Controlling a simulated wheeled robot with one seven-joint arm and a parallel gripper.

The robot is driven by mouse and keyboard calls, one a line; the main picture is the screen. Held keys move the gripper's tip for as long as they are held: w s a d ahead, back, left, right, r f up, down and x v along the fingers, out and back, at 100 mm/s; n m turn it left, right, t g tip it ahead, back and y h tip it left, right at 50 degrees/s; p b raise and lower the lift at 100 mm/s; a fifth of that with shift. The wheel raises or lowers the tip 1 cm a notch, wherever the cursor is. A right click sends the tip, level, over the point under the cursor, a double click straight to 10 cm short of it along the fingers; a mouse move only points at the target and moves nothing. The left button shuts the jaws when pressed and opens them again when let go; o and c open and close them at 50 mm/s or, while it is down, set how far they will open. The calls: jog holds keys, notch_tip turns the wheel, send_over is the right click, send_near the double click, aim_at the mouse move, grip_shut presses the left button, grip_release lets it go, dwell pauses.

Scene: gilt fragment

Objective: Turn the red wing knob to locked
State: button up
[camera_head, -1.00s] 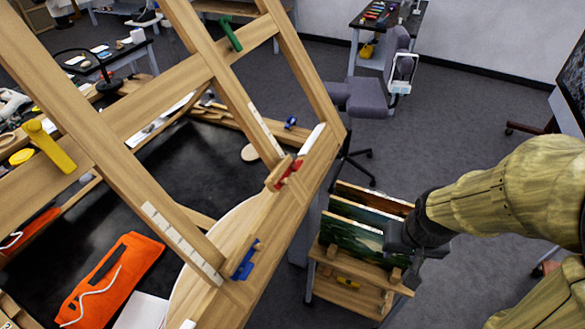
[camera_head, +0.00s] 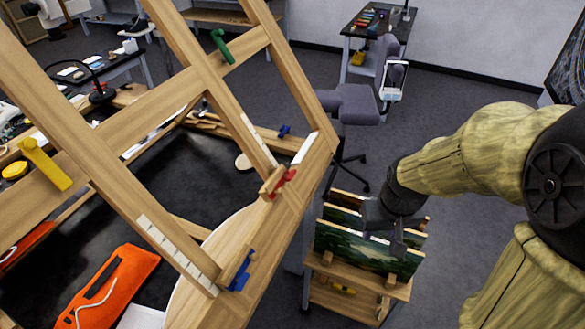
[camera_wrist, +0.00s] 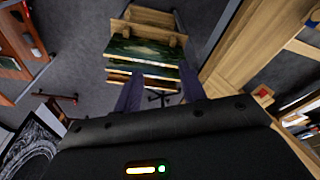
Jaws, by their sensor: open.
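The red wing knob (camera_head: 283,183) sits on the lower right part of the wooden easel frame (camera_head: 305,165), beside a small wooden block. Its marking and exact turn angle are too small to read. It also shows as a small red spot at the right of the wrist view (camera_wrist: 263,92). My gripper (camera_head: 385,238) is to the right of the knob, apart from it, over the rack of paintings. In the wrist view my two fingers (camera_wrist: 160,92) are spread with nothing between them.
A blue knob (camera_head: 241,272), a yellow knob (camera_head: 45,163) and a green knob (camera_head: 222,46) are on the same frame. A rack of paintings (camera_head: 365,285) stands below my gripper. A grey chair (camera_head: 355,104) is behind. An orange pouch (camera_head: 115,287) lies on the black table.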

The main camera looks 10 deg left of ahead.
jog(key=w+a+r+n+g+p, duration=0.1)
jog(key=w+a+r+n, duration=0.3)
jog(key=a, duration=0.8)
jog(key=w+a+r+n+g+p, duration=0.1)
jog(key=w+a+r+n+p, duration=0.3)
jog(key=a, duration=0.9)
notch_tip(320, 180, up, 4)
jog(key=n, duration=0.3)
jog(key=shift+w+a, duration=0.2)
jog(key=shift+a, duration=0.05)
jog(key=shift+c, duration=0.5)
jog(key=shift+a+f, duration=0.1)
